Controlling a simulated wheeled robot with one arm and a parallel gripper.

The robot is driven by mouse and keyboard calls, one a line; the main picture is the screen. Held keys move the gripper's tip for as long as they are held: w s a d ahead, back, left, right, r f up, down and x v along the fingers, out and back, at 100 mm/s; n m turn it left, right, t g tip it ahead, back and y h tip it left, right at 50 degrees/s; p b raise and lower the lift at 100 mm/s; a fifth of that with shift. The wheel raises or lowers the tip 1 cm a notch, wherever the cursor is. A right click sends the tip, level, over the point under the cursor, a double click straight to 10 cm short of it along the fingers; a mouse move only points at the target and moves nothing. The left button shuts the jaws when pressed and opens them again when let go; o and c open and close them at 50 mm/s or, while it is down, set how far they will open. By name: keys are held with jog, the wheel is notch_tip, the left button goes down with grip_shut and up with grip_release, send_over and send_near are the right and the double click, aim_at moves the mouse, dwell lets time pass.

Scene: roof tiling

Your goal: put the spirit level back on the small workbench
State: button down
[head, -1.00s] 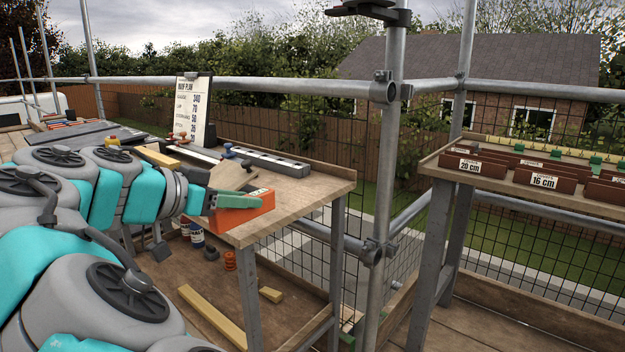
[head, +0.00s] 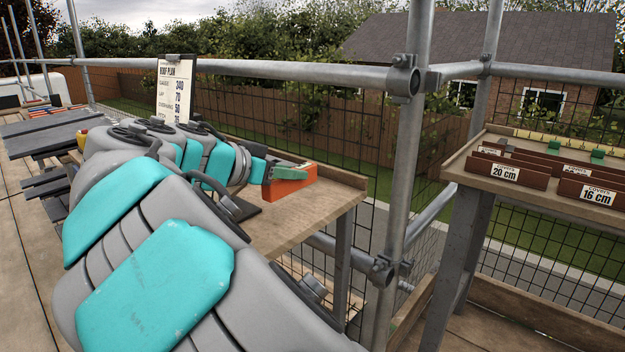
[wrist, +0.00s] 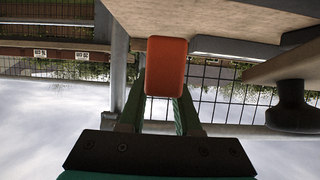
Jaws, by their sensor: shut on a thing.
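The orange block-shaped spirit level (head: 290,185) is held in my gripper (head: 283,172) over the right part of the small workbench (head: 322,207). In the wrist view my gripper's green fingers (wrist: 164,98) are shut on the sides of the orange level (wrist: 167,62), whose end faces the camera. The wooden bench top (wrist: 220,18) shows close beside it there. I cannot tell whether the level touches the bench top. My arm hides much of the bench and what lies on it.
A roof plan board (head: 176,90) stands at the back of the bench. A scaffold pole (head: 408,150) rises just right of the bench. Farther right is another table (head: 475,180) with labelled brown trays (head: 505,172). Dark slates (head: 45,132) lie at left. The bench's right end looks clear.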

aim_at(314, 181)
jog(key=w+d, duration=0.4)
jog(key=shift+f+p, duration=0.2)
jog(key=shift+p, duration=0.1)
jog(key=shift+w+d+f, duration=0.1)
jog(key=shift+w+f, duration=0.05)
jog(key=shift+f, duration=1.65)
jog(key=shift+f, duration=0.1)
jog(key=c, duration=0.6)
grip_release()
jog(key=shift+r+p, duration=0.2)
jog(key=shift+p, duration=0.15)
jog(key=b+v, duration=0.2)
jog(key=v, duration=1)
